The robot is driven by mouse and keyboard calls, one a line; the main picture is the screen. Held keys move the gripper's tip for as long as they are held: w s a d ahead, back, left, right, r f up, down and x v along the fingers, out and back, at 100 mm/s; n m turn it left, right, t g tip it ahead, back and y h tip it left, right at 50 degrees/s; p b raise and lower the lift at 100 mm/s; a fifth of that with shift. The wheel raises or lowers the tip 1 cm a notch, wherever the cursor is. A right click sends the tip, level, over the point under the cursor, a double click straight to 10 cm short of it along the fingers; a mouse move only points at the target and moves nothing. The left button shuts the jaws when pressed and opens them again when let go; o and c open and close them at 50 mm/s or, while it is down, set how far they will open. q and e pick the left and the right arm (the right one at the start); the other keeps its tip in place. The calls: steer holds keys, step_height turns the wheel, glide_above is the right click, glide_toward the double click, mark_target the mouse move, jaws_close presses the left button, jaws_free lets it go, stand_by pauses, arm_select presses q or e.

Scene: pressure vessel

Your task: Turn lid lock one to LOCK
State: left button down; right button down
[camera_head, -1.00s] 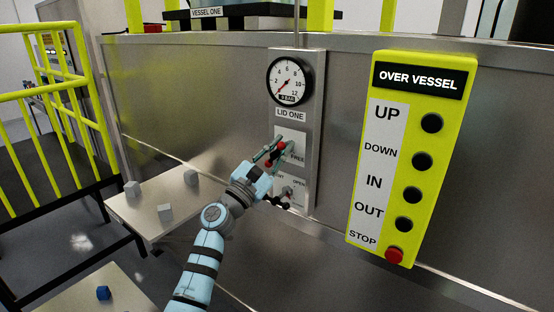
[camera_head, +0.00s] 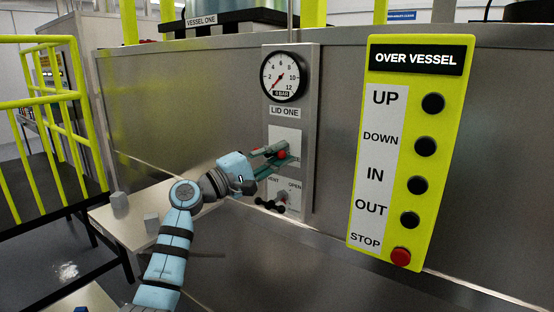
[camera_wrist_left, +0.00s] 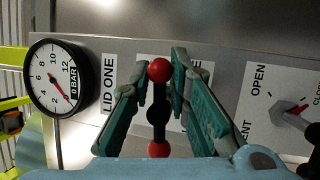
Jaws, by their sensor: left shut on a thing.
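The lid lock one handle, a black bar with red ball ends, shows in the head view (camera_head: 282,154) and in the left wrist view (camera_wrist_left: 159,112). It sits on a white plate (camera_head: 285,137) under the LID ONE label. My left gripper (camera_head: 272,153) is shut on this handle; its green fingers lie on both sides of the bar in the left wrist view (camera_wrist_left: 170,105). The bar looks roughly level along the panel. The fingers hide most of the plate's lettering; only the end of FREE shows and LOCK cannot be read. My right gripper is out of view.
A pressure gauge (camera_head: 284,76) is above the lock, its needle near zero. A VENT/OPEN valve handle (camera_head: 270,205) lies close below my gripper. A yellow OVER VESSEL button box (camera_head: 411,150) stands to the right. A small table (camera_head: 115,225) with grey blocks and yellow railings are at left.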

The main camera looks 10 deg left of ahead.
arm_select(q)
steer(key=shift+f+m+g, duration=0.15)
steer(key=shift+m+g, duration=0.25)
steer(key=shift+m, duration=0.2)
steer(key=c, duration=1.7)
jaws_free()
steer(key=shift+o, duration=0.2)
steer(key=v, duration=1.2)
